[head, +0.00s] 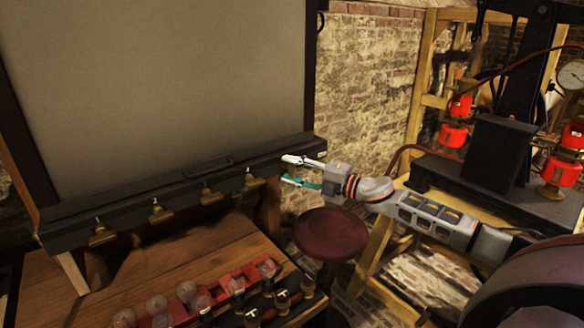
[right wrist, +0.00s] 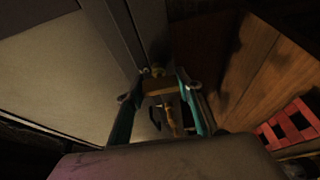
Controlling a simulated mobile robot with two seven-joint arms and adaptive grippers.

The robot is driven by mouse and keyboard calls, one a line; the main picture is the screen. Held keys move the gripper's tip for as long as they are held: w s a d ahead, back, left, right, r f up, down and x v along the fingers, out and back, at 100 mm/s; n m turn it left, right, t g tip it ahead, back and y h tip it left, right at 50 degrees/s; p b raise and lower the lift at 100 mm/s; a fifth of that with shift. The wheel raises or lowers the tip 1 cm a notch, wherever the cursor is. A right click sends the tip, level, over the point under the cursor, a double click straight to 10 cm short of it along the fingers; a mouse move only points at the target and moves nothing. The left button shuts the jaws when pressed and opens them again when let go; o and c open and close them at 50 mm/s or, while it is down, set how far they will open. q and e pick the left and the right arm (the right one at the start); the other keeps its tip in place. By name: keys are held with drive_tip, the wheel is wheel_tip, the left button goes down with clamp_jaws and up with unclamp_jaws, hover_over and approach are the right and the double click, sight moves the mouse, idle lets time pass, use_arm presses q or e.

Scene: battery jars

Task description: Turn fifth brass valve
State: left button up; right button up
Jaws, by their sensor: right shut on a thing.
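A long black bar (head: 170,190) along the foot of the grey panel carries a row of brass valves, among them one at the left end (head: 101,236) and one towards the right (head: 252,179). My right gripper (head: 287,170) is at the bar's right end, with its arm coming in from the right. It hides most of what it holds in the head view. In the right wrist view, a brass valve (right wrist: 158,88) sits between the two teal fingers, which are shut on it. More brass parts (right wrist: 171,121) show between the fingers. My left gripper is out of view.
A wooden table (head: 200,250) below the bar holds a red rack (head: 222,284) with several glass bulbs. A round dark red stool (head: 330,234) stands below my right arm. A wooden frame with red parts and a gauge (head: 571,75) stands at the right.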

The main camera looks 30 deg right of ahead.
idle(0.3)
drive_tip(key=o, duration=1.1)
drive_tip(key=shift+v, duration=5.95)
